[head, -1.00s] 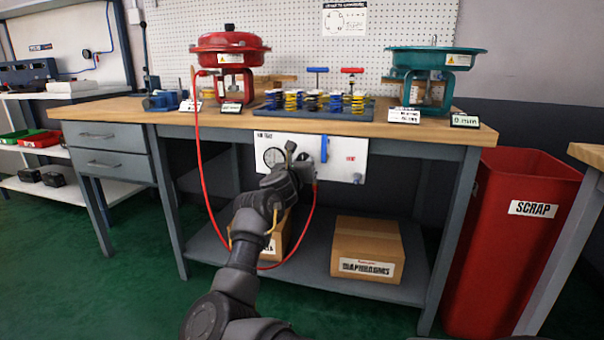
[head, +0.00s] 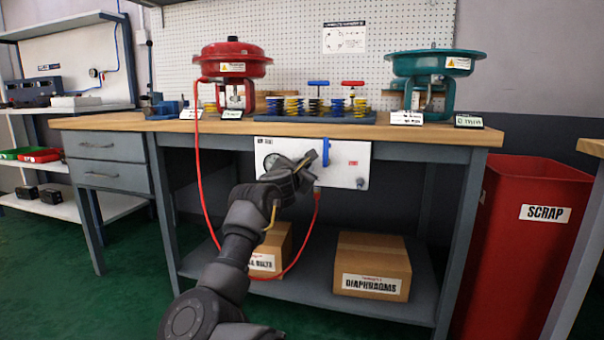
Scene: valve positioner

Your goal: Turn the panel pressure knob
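A white panel (head: 343,172) hangs under the front edge of the workbench. It has a round gauge (head: 270,161) at its left, partly hidden by my gripper, an upright blue handle (head: 325,152) and a small dark round part (head: 360,183) at lower right. No pressure knob can be made out for certain; the panel's middle is partly covered by my gripper. My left gripper (head: 306,161) is in front of the panel, its tip near the blue handle; contact cannot be told. Its finger gap is not clear. My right gripper is not in view.
A red hose (head: 201,170) runs from the red actuator (head: 232,62) down and back up to the panel's underside. Cardboard boxes (head: 371,265) sit on the lower shelf (head: 310,288). A teal actuator (head: 436,66) and springs stand on the bench (head: 420,131). A red scrap bin (head: 520,260) stands right.

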